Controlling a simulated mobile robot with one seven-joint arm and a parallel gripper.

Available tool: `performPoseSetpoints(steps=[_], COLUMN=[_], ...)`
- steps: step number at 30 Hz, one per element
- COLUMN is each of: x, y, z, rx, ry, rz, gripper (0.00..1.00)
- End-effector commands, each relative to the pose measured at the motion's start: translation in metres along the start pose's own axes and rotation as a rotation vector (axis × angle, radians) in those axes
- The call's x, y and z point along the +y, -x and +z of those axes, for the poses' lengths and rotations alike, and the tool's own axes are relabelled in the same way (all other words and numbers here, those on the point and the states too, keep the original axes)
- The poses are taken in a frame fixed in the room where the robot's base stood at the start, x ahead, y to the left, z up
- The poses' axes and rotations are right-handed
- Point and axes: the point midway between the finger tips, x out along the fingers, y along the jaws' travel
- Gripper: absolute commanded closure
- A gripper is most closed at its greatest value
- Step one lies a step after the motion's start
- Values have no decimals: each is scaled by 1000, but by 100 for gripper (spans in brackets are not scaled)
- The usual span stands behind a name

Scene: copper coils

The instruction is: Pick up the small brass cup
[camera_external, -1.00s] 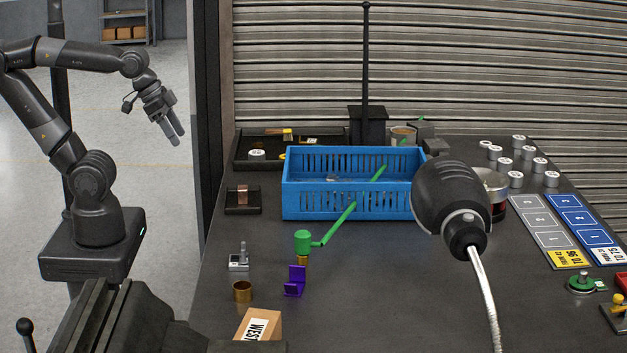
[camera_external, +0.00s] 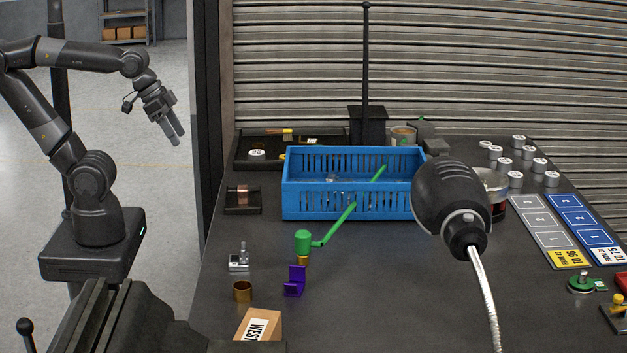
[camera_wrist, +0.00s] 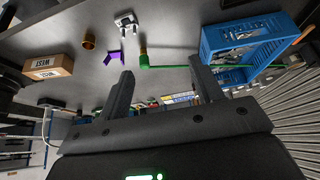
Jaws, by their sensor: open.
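The small brass cup (camera_external: 242,291) stands on the dark bench near its front left, beside a purple bracket. It also shows in the wrist view (camera_wrist: 89,42), at the upper left, next to a cardboard box. My gripper (camera_external: 176,139) is off the left side of the bench, in the air and well apart from the cup. In the wrist view my gripper (camera_wrist: 160,80) has its two fingers spread with nothing between them.
A purple bracket (camera_external: 295,282), a small metal device (camera_external: 239,261) and a cardboard box (camera_external: 260,324) surround the cup. A green-handled tool (camera_external: 304,242) and a blue crate (camera_external: 300,206) stand farther back. A vice (camera_external: 120,325) is at the front left. A lamp head (camera_external: 452,200) hangs at right.

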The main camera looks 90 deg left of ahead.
Motion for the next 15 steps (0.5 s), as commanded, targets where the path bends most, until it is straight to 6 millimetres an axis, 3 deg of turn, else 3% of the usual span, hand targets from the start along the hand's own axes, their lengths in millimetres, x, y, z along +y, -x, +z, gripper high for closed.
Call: performPoseSetpoints(steps=[4,7,15], x=[-3,-12,-68], y=[0,-1,-17], z=[-6,-23,-99], rx=[-2,-11,-41], ry=[6,21,82], rz=[-5,-17,-65], gripper=[40,40,40])
